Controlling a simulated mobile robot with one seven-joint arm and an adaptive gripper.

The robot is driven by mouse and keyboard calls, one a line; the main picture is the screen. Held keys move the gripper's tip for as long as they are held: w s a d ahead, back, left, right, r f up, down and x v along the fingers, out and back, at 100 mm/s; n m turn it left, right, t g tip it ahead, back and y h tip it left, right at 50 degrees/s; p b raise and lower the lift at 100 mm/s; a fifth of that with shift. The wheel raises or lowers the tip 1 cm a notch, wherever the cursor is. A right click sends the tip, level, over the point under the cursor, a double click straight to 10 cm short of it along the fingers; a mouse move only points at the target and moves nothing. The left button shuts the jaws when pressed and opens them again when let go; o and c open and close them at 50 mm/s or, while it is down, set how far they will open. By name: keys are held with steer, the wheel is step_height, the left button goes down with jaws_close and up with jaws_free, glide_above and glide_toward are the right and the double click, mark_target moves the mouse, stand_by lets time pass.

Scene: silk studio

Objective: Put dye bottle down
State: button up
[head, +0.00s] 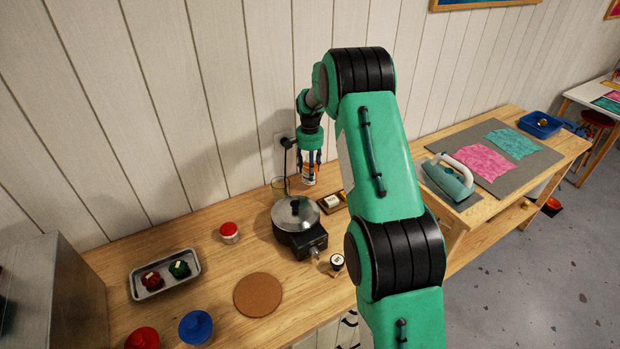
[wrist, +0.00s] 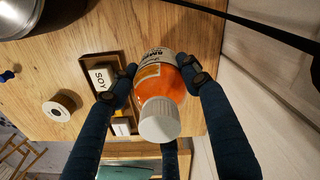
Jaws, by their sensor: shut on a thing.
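The dye bottle (wrist: 166,88) is orange with a white ribbed cap and a printed label. My gripper (wrist: 164,78) is shut on it, with a dark finger on each side of its body in the wrist view. In the head view the bottle (head: 309,170) hangs below my gripper (head: 309,152), near the wall at the back of the wooden counter (head: 215,272). It looks upright there. I cannot tell whether its base touches the counter.
A small wooden tray (head: 331,204) with a block marked SOY (wrist: 101,78) is close by. A cork mat (head: 258,294) lies in front.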

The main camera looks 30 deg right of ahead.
stand_by(0.3)
steer(key=shift+f, duration=1.8)
steer(key=shift+f, duration=0.1)
steer(key=o, duration=1.4)
steer(key=shift+f, duration=0.1)
step_height(320, 180, up, 12)
steer(key=shift+r+p, duration=0.15)
steer(key=shift+p, duration=0.2)
